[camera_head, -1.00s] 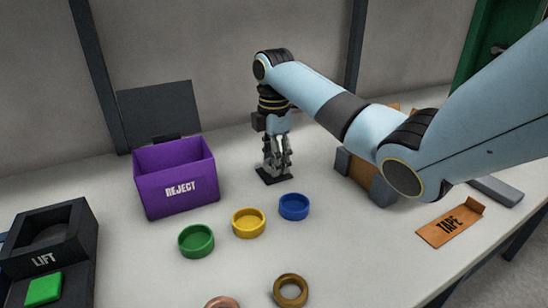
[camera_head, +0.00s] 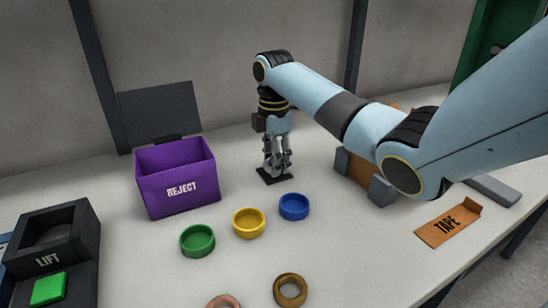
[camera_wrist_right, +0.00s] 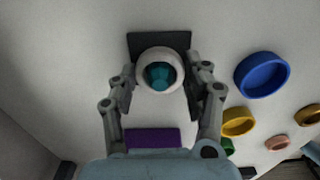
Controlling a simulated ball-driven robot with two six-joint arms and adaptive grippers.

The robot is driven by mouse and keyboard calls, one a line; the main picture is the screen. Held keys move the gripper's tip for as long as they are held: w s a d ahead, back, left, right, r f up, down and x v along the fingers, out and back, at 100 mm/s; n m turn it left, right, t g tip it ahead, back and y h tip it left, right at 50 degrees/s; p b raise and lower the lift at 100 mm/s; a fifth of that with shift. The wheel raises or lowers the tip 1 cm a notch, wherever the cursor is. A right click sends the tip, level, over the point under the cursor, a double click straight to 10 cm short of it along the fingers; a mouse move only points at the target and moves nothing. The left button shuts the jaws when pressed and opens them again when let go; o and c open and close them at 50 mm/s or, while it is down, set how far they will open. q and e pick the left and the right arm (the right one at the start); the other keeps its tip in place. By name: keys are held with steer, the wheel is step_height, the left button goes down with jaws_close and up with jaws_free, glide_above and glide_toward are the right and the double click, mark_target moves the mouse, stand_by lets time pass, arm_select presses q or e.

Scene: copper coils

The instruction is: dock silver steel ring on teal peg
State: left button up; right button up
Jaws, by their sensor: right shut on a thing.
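The silver steel ring (camera_wrist_right: 142,68) is in the right wrist view, pale and round, between the fingers of my right gripper (camera_wrist_right: 160,84). The gripper is shut on it. The teal peg (camera_wrist_right: 159,75) shows through the ring's hole, roughly centred in it. The peg's dark square base plate (camera_wrist_right: 158,39) lies behind. In the head view my right gripper (camera_head: 277,168) points down just over the base plate (camera_head: 266,178); the fingers hide ring and peg there. I cannot tell how far down the peg the ring sits. My left gripper is not in view.
The purple reject bin (camera_head: 178,190) stands left of the gripper. Green (camera_head: 197,241), yellow (camera_head: 248,223) and blue (camera_head: 294,207) round dishes lie in front. A brass ring (camera_head: 290,290) and a copper ring (camera_head: 223,301) are nearer. The tape holder (camera_head: 448,225) is at right.

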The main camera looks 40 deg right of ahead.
steer(key=shift+f, duration=0.55)
stand_by(0.5)
steer(key=o, duration=1)
step_height(320, 180, up, 11)
steer(key=p, duration=1.2)
